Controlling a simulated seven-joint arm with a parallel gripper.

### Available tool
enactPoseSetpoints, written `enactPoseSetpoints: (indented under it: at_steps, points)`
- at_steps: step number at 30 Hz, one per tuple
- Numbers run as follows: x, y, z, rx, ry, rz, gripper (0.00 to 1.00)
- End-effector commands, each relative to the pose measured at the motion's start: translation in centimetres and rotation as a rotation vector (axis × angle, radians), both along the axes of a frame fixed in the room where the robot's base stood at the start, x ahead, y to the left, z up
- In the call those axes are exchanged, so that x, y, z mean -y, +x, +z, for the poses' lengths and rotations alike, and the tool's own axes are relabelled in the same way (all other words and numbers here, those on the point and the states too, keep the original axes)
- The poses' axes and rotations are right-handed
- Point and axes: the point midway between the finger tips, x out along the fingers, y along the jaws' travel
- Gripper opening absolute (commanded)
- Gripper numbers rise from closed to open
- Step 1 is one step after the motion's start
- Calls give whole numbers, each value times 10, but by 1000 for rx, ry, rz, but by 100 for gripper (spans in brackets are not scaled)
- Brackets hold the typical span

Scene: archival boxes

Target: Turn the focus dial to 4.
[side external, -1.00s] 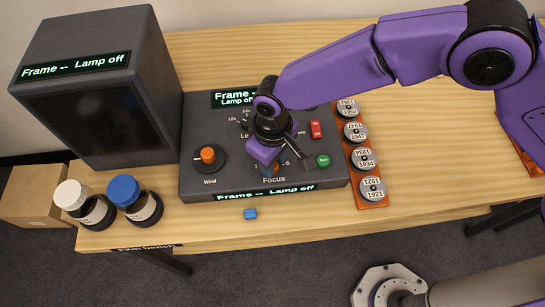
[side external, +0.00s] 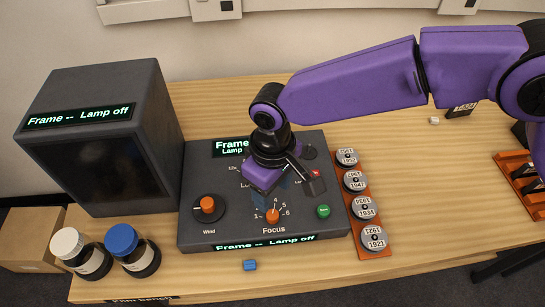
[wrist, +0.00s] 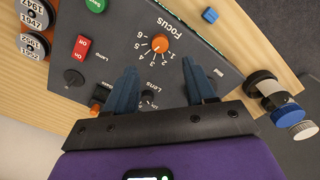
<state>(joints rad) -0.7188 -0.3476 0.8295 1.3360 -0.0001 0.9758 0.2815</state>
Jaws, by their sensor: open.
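The focus dial, a small orange knob (side external: 272,216), sits at the front middle of the dark control panel (side external: 225,232). Numbers 1 to 6 arc around it; it also shows in the wrist view (wrist: 160,43). I cannot clearly read which number it points to. My gripper (side external: 268,194) is over the panel just behind the dial, covering much of the lens area. In the wrist view its blue fingers (wrist: 163,77) are spread apart with nothing between them, and the dial lies beyond their tips, clear of them.
An orange wind knob (side external: 207,204) is left of the dial and a green button (side external: 323,211) right. A rack of labelled cans (side external: 366,208) borders the panel's right. A dark viewer box (side external: 95,150) and two capped bottles (side external: 122,240) stand left. A blue block (side external: 249,265) lies in front.

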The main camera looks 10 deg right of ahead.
Motion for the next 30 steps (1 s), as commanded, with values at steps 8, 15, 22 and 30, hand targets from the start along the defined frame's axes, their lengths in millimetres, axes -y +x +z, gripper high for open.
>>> enactPoseSetpoints:
  at_steps: [8,15,22,30]
  points:
    - [-1,0,57,1,3,1,55]
    - [-1,0,84,1,1,1,55]
    - [0,0,89,0,0,0,55]
    - [0,0,89,0,0,0,55]
